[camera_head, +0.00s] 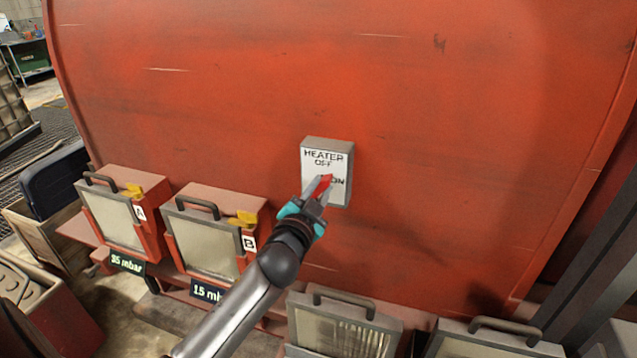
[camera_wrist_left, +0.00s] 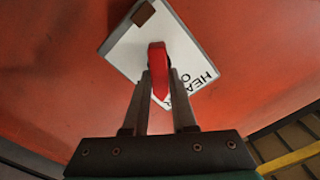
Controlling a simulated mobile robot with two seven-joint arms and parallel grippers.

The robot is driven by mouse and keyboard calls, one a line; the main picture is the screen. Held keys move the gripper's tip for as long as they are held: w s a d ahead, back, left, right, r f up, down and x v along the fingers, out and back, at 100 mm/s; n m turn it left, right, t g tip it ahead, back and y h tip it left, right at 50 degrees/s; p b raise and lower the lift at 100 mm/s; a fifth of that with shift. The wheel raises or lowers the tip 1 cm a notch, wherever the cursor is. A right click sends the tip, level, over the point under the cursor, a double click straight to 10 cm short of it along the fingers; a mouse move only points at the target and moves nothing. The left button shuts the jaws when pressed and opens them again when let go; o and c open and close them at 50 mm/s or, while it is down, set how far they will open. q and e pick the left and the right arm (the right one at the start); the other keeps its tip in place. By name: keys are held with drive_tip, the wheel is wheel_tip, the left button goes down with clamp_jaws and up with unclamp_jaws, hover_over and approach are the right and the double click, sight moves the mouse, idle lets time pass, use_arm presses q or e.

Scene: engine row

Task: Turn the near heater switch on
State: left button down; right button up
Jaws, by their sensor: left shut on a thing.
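My left gripper (camera_head: 318,190) is shut on this lever from below left. In the left wrist view the lever (camera_wrist_left: 158,70) stands between my two fingertips (camera_wrist_left: 158,88), in front of the plate (camera_wrist_left: 186,45). The gripper hides the plate's lower left part. My right gripper is not in view.
Two red boxes with handles and yellow levers, A (camera_head: 113,222) and B (camera_head: 203,248), stand at the lower left, with plates reading 35 mbar and 15 mbar. Handled, glass-fronted boxes (camera_head: 340,333) line the bottom. The red wall (camera_head: 460,130) around the switch is clear.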

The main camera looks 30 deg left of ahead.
use_arm(q)
drive_tip(key=m, duration=0.2)
drive_tip(key=m+p, duration=0.1)
drive_tip(key=m, duration=0.2)
drive_tip(key=shift+d+f+m, duration=0.15)
drive_tip(key=shift+m, duration=0.15)
drive_tip(key=m, duration=0.1)
drive_tip(key=m+p, duration=0.1)
drive_tip(key=m, duration=0.2)
drive_tip(key=shift+f+m, duration=0.25)
drive_tip(key=shift+m, duration=0.15)
drive_tip(key=c, duration=0.7)
unclamp_jaws()
drive_tip(key=shift+b+v, duration=0.7)
drive_tip(key=shift+v, duration=6.9)
